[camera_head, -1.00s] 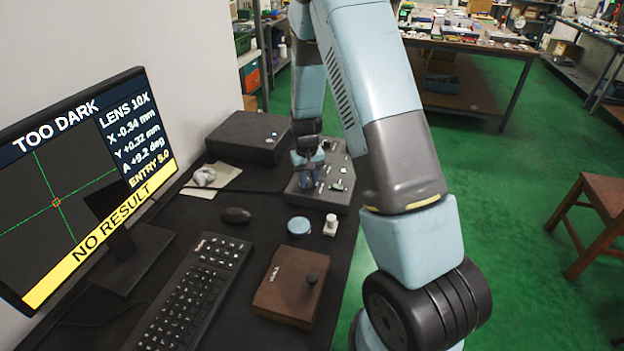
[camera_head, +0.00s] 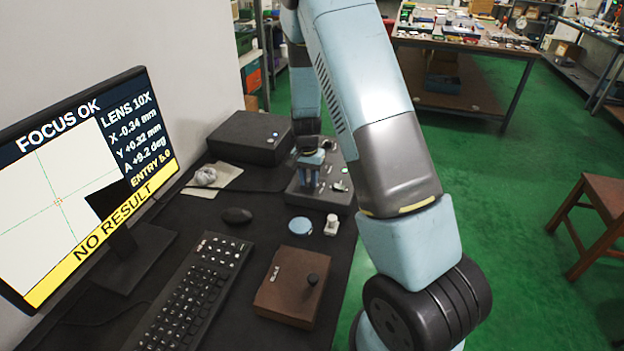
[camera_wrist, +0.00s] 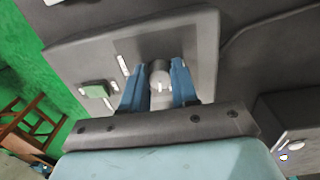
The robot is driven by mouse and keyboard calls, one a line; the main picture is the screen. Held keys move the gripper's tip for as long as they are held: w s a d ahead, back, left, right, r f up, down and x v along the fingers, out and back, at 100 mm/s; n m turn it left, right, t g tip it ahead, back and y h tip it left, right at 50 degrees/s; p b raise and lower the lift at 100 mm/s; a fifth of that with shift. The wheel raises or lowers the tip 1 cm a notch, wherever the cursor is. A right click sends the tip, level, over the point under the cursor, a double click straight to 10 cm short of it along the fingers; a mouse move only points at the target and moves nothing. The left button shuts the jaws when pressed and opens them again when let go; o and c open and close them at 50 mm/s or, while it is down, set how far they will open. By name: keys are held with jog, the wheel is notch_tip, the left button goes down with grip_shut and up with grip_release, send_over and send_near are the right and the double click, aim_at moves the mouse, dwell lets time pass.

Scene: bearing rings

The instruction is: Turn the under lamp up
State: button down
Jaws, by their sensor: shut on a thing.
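A grey control box (camera_head: 325,202) stands on the dark bench, with small switches and knobs on its sloping top. It also fills the upper middle of the wrist view (camera_wrist: 205,60). My gripper (camera_wrist: 159,88) has its two blue fingers on either side of a round grey knob (camera_wrist: 160,76) with a pale mark and is shut on it. In the head view my gripper (camera_head: 313,178) reaches down onto the box, and the arm partly hides it. The monitor (camera_head: 75,175) shows a bright white picture with "FOCUS OK" on top and "NO RESULT" on the yellow band.
A green button (camera_wrist: 96,90) and a pale slot lie left of the knob. A blue round tin (camera_head: 300,225), a small white-topped piece (camera_head: 331,225), a brown box (camera_head: 290,288), a mouse (camera_head: 237,215) and a keyboard (camera_head: 195,295) lie in front.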

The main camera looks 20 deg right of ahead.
aim_at(308, 180)
jog(key=shift+w+d+r, duration=0.1)
jog(key=shift+w, duration=0.1)
jog(key=c, duration=0.9)
grip_release()
jog(key=shift+s, duration=0.1)
jog(key=shift+o, duration=0.2)
notch_tip(308, 180, up, 14)
jog(key=shift+a+f, duration=0.2)
